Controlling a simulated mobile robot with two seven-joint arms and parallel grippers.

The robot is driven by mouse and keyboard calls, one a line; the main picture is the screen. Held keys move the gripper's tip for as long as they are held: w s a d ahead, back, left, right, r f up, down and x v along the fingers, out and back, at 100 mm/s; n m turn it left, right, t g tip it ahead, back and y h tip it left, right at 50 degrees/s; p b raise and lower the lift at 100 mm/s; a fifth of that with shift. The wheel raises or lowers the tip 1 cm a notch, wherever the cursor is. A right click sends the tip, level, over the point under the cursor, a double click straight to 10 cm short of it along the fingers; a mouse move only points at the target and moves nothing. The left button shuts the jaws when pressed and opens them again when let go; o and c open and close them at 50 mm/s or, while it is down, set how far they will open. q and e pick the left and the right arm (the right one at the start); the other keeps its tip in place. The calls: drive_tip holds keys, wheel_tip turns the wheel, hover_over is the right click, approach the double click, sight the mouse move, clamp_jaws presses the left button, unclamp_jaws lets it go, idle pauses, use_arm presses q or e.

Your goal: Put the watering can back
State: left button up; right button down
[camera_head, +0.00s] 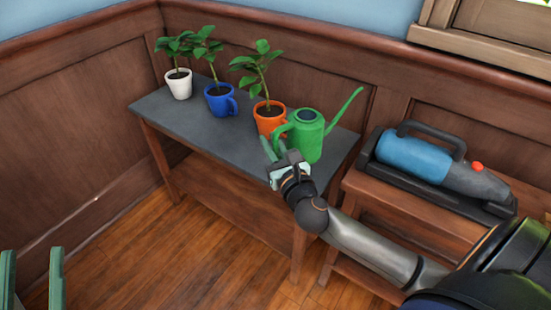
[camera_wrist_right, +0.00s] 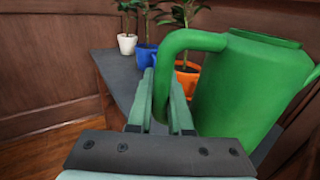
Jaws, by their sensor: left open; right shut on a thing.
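The green watering can (camera_head: 308,138) is at the right end of the grey-topped table (camera_head: 158,113), upright, with its spout pointing up to the right. I cannot tell whether its base touches the tabletop. My right gripper (camera_head: 273,147) is shut on the can's handle at its left side. In the right wrist view the can (camera_wrist_right: 240,90) fills the right part, and its handle curves down to the gripper fingers (camera_wrist_right: 162,85). My left gripper (camera_head: 32,255) is open and empty at the bottom left, away from the table.
Potted plants stand along the table in a white mug (camera_head: 179,86), a blue mug (camera_head: 220,104) and an orange mug (camera_head: 268,122), the last close beside the can. A blue handheld vacuum (camera_head: 425,160) lies on a wooden stand at right. The table's front left is clear.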

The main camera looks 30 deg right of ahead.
use_arm(q)
drive_tip(key=s+r+m+h+b, duration=0.1)
drive_tip(key=s+r+m+h, duration=0.3)
drive_tip(key=r+h, duration=0.1)
use_arm(e)
drive_tip(key=w+d+f, duration=0.1)
drive_tip(key=f+b, duration=0.1)
drive_tip(key=f, duration=0.1)
drive_tip(key=w+d+f+b, duration=0.1)
drive_tip(key=shift+w+d+f, duration=0.3)
drive_tip(key=shift+w, duration=0.05)
drive_tip(key=shift+w+d+f+b, duration=0.35)
drive_tip(key=shift+w+f+b, duration=0.1)
drive_tip(key=shift+f, duration=0.1)
use_arm(q)
drive_tip(key=shift+n, duration=0.4)
drive_tip(key=f+b, duration=0.1)
drive_tip(key=f, duration=0.1)
drive_tip(key=d+f+b, duration=0.1)
drive_tip(key=f, duration=0.1)
drive_tip(key=shift+s+d+f+b, duration=0.1)
drive_tip(key=shift+s+f+b, duration=0.05)
drive_tip(key=shift+f+b, duration=0.2)
use_arm(e)
wheel_tip(320, 180, down, 3)
drive_tip(key=shift+w+d+f, duration=0.15)
drive_tip(key=shift+f, duration=0.05)
